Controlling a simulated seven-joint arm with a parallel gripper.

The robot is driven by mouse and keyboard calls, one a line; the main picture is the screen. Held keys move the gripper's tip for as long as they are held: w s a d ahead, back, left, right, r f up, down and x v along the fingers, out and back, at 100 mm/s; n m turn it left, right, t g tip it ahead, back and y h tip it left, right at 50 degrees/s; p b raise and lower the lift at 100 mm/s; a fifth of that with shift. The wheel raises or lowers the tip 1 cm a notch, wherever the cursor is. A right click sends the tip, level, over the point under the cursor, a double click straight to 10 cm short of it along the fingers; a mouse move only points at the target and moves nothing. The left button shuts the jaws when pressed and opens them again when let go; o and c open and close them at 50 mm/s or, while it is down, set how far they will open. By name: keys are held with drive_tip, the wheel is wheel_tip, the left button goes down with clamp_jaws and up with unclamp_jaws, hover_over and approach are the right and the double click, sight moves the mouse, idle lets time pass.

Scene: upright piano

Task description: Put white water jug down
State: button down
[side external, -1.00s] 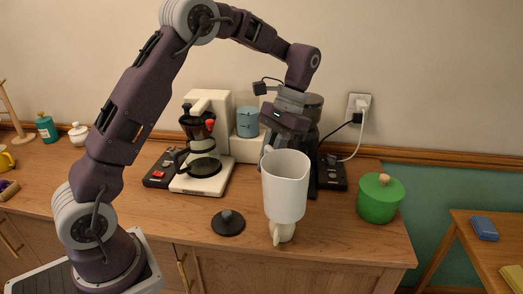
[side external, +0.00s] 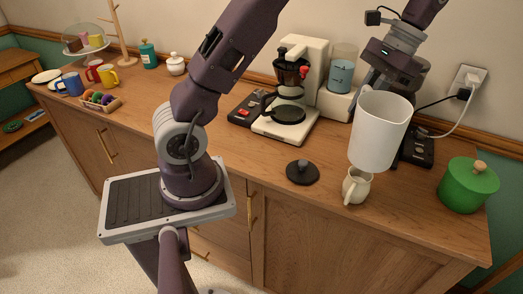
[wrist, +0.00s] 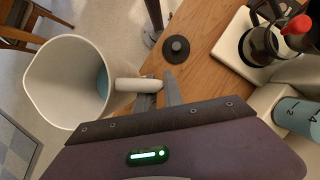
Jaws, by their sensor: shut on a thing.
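The white water jug (side external: 378,135) is upright, above the front right part of the wooden counter. In the side view its lower end overlaps a small cream pitcher (side external: 357,187). I cannot tell the exact gap below it. In the wrist view the jug (wrist: 65,85) opens toward the camera, with a bluish patch inside. My gripper (wrist: 161,88) is shut on the jug's handle (wrist: 138,85); in the side view the fingers are mostly hidden behind the jug.
A black round lid (side external: 302,172) lies on the counter (side external: 225,150) left of the pitcher. A coffee maker (side external: 285,128) and blue container (side external: 341,76) stand behind. A green lidded pot (side external: 468,185) is at the right. The counter's front edge is close to the pitcher.

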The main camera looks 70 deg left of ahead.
drive_tip(key=shift+r, duration=0.55)
drive_tip(key=shift+s+a, duration=0.15)
drive_tip(key=shift+a, duration=0.15)
drive_tip(key=s+a+n+h, duration=0.3)
drive_tip(key=s+a+n, duration=0.5)
drive_tip(key=s+a, duration=0.85)
drive_tip(key=s+a+n+t+h, duration=0.2)
drive_tip(key=s+a+n, duration=0.2)
drive_tip(key=s, duration=0.4)
drive_tip(key=shift+y, duration=0.3)
drive_tip(key=f, duration=1.6)
drive_tip(key=shift+w+d+f, duration=0.25)
drive_tip(key=shift+w, duration=0.05)
drive_tip(key=shift+f, duration=0.1)
